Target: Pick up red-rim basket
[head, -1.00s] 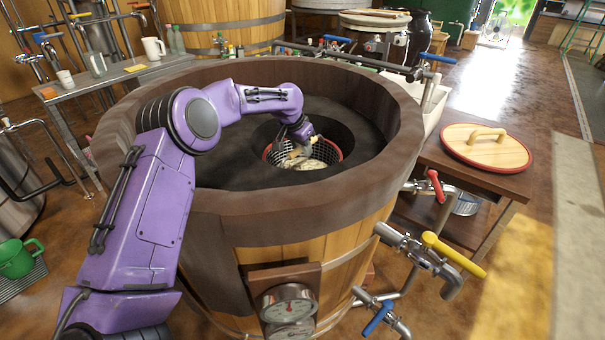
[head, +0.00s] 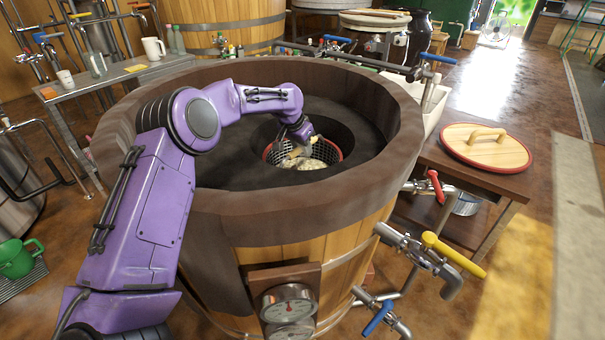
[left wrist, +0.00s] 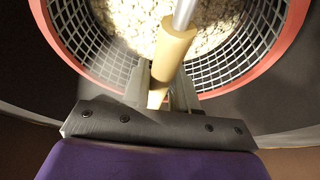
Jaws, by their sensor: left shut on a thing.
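The red-rim basket (head: 341,156) sits sunken in the round dark opening of the large wooden vat. It has grey mesh walls and pale, lumpy contents. In the left wrist view its red rim (left wrist: 262,76) curves around the contents. A pale wooden handle grip (left wrist: 175,45) on a metal rod crosses over the basket. My left gripper (head: 308,142) reaches down into the opening, and in the left wrist view its fingers (left wrist: 163,88) are shut on the handle grip. The basket's underside is hidden. My right gripper is not in view.
The vat's thick brown rim (head: 310,207) surrounds the opening. A round wooden lid (head: 487,146) with a red edge lies on a side table at right. Pipes with a yellow-handled valve (head: 452,254) stick out at the vat's front right.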

